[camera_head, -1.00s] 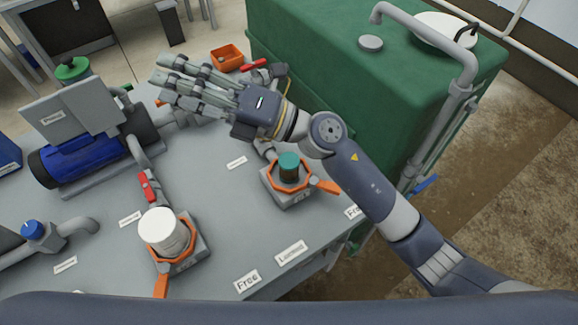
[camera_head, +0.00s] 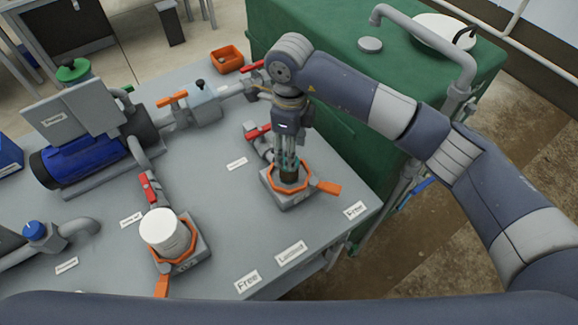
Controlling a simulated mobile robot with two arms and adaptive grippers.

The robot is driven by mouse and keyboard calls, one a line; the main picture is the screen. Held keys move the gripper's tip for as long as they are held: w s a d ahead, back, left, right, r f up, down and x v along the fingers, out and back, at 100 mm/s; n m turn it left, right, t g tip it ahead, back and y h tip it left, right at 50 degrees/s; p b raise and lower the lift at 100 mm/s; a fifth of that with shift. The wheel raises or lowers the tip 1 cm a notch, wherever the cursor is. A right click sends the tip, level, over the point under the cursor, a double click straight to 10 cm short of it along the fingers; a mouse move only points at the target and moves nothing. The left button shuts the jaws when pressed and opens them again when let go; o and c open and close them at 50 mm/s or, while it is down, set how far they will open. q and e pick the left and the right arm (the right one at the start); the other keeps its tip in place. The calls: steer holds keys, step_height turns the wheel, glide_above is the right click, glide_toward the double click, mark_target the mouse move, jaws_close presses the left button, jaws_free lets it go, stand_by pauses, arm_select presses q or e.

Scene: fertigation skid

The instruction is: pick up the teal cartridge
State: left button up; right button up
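The teal cartridge (camera_head: 289,177) stands in an orange collar (camera_head: 272,184) on a grey square base on the bench. Its brown lower part shows, with bits of teal between my fingers. My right gripper (camera_head: 289,166) points straight down over it, its fingers at or around the cartridge's top. The fingers hide most of the top, and I cannot tell whether they press on it. The collar's orange handle (camera_head: 328,187) points right. My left gripper is not in view.
A white cartridge (camera_head: 165,232) stands in a second orange collar at the front left. A red-handled valve (camera_head: 257,131) and pipe are close behind the teal cartridge. The green tank (camera_head: 345,140) is behind and right. "Locked" and "Free" labels lie on open bench in front.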

step_height(320, 180, down, 3)
step_height(320, 180, down, 5)
steer(key=p, duration=0.2)
steer(key=shift+s+a+r+p, duration=0.1)
steer(key=shift+s+p, duration=0.05)
steer(key=shift+p, duration=0.2)
steer(key=shift+f, duration=0.3)
steer(key=c, duration=0.9)
